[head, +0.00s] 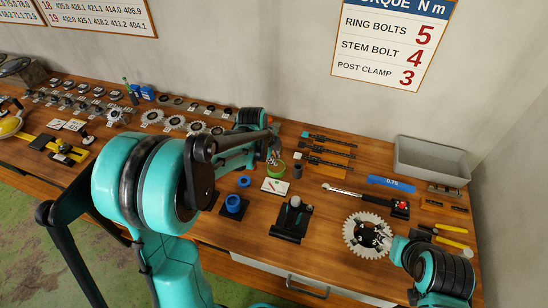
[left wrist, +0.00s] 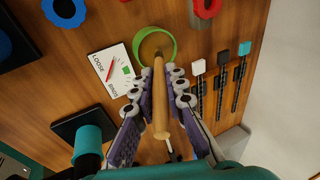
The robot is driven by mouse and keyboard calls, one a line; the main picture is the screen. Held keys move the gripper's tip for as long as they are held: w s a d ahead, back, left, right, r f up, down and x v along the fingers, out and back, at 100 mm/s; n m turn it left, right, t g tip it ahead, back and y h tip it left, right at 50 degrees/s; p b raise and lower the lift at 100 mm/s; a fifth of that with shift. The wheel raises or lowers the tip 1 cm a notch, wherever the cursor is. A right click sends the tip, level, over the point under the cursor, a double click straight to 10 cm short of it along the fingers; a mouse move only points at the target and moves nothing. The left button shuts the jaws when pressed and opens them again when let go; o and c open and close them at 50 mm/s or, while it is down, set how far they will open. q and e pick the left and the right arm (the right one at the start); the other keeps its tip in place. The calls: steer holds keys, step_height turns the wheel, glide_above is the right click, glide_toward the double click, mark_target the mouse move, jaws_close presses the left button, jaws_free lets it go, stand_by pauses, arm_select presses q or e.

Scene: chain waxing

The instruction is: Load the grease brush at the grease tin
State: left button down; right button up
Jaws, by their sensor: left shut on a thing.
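The grease brush (left wrist: 160,98) has a pale wooden handle. My left gripper (left wrist: 158,108) is shut on it in the left wrist view, and in the head view this gripper (head: 273,155) is above the tin. The green-rimmed round grease tin (left wrist: 155,45) stands on the bench, and also shows in the head view (head: 275,171). The brush's far end reaches over the tin's opening; whether it touches the grease I cannot tell. My right gripper (head: 383,240) is at the toothed ring (head: 352,235), and its fingers are too small to read.
A white card (head: 275,187) lies beside the tin. Blue rings (head: 234,203) and a black stand (head: 290,222) are nearer the front. A grey bin (head: 432,160) stands at the back right.

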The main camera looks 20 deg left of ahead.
stand_by(0.5)
arm_select(q)
steer(key=shift+r+p, duration=2.55)
steer(key=shift+r, duration=0.95)
steer(key=shift+f, duration=0.1)
